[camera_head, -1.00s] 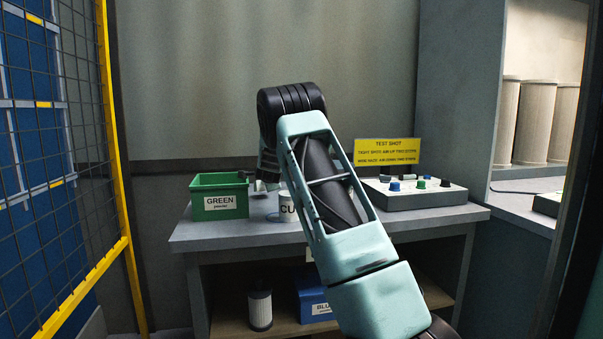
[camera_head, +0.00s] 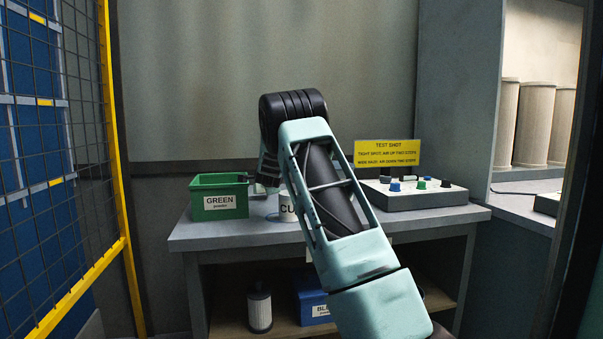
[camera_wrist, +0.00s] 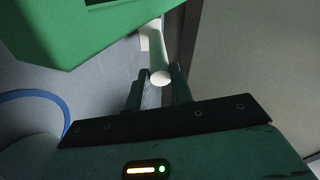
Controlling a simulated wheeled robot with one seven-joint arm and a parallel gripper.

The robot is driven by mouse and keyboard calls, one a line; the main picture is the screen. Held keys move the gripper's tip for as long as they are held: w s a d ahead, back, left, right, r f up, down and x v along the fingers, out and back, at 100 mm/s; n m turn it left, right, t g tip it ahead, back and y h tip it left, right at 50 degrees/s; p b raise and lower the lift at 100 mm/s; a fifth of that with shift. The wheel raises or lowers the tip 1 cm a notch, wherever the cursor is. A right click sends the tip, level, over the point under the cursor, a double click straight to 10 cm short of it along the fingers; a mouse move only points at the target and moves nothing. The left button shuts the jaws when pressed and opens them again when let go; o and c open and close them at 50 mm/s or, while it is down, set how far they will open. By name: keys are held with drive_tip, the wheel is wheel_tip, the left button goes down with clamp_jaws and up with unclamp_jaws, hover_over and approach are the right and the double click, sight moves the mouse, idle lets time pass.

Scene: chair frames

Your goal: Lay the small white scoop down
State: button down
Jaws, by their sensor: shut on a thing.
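My gripper (camera_wrist: 160,88) is shut on the small white scoop (camera_wrist: 161,77). In the wrist view the scoop's pale, round-ended handle sits at the fingertips and runs away from them, past the side of the green box. I cannot tell whether the scoop touches the bench. In the head view my gripper (camera_head: 266,180) is partly hidden behind my arm, just right of the green box, and the scoop cannot be made out.
The green box (camera_head: 219,204) labelled GREEN stands on the grey bench (camera_head: 215,234). A white cup (camera_head: 288,209) stands right of it, partly behind my arm. A control box (camera_head: 420,198) and yellow sign (camera_head: 387,153) are further right. A mesh fence (camera_head: 118,200) is at left.

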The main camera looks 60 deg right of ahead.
drive_tip(key=shift+s+a+f+b, duration=0.15)
drive_tip(key=shift+f+b, duration=0.4)
drive_tip(key=shift+f, duration=1.45)
drive_tip(key=c, duration=1.5)
unclamp_jaws()
drive_tip(key=shift+d+f, duration=0.15)
drive_tip(key=shift+d, duration=0.1)
drive_tip(key=o, duration=0.4)
drive_tip(key=shift+c, duration=0.2)
drive_tip(key=shift+r, duration=0.35)
drive_tip(key=shift+s+a+r, duration=0.2)
drive_tip(key=shift+a+r, duration=0.1)
drive_tip(key=shift+a, duration=0.15)
drive_tip(key=v, duration=1.6)
drive_tip(key=shift+p, duration=0.35)
drive_tip(key=shift+a, duration=0.1)
